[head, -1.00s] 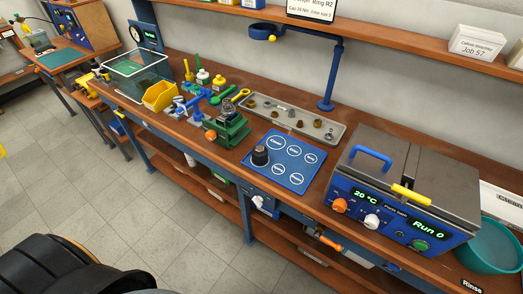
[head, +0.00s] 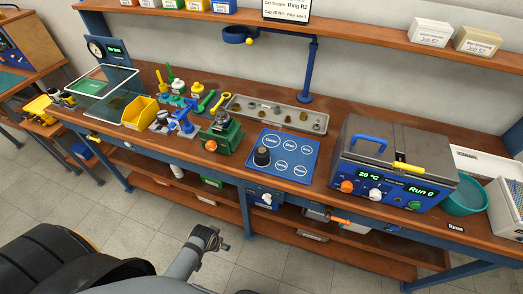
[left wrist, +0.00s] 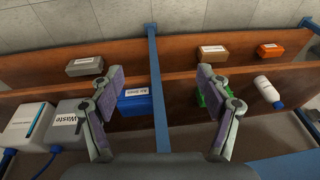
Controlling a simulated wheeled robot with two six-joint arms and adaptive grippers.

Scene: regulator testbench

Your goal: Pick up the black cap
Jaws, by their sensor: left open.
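The black cap (head: 262,157) stands upright on the blue mat (head: 283,168) in the head view, at the mat's left side. The mat is printed with several white labelled circles. My left gripper (left wrist: 160,80) is open and empty in the left wrist view, with its two fingers wide apart and facing the shelves under the bench. In the head view a grey arm of mine (head: 190,258) reaches up from the bottom, low in front of the bench and well away from the cap. The cap does not show in the left wrist view. My right gripper is not in view.
A green vise (head: 222,136) stands left of the mat, and a grey tray (head: 262,102) of small parts lies behind it. A boxy blue-fronted bath (head: 395,165) stands to the right. The bench's front edge and lower shelves lie between my arm and the bench top.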

